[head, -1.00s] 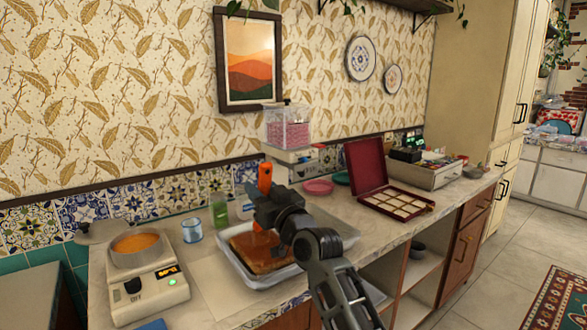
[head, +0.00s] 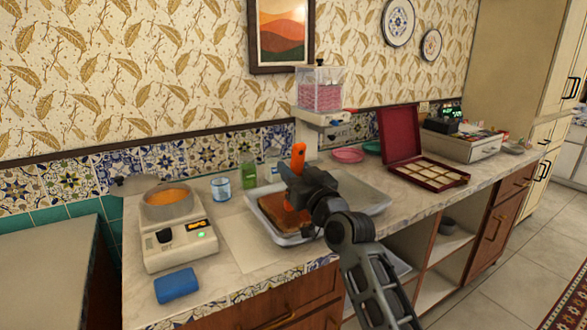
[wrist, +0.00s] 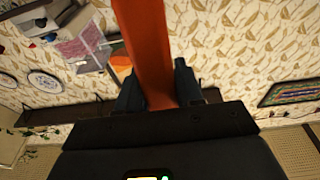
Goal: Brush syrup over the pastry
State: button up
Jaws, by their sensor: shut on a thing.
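My gripper (head: 303,181) is shut on an orange-handled brush (head: 298,156), held upright over the tray. The orange handle also fills the middle of the wrist view (wrist: 148,50), between the dark fingers. The brown pastry (head: 275,212) lies in the left part of a metal tray (head: 375,199) on the counter. My gripper and arm hide part of the pastry, and I cannot tell whether the brush head touches it. A pot of orange syrup (head: 168,198) sits on a white heating unit (head: 185,245) at the left.
A glass (head: 221,188) and a green container (head: 249,175) stand behind the tray. A blue sponge-like block (head: 176,285) lies at the front left. An open red box (head: 432,172) and a pink-filled dispenser (head: 319,92) are farther right and back.

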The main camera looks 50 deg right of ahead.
jog(key=shift+f+b, duration=0.6)
jog(key=shift+b, duration=0.1)
dwell(0.5)
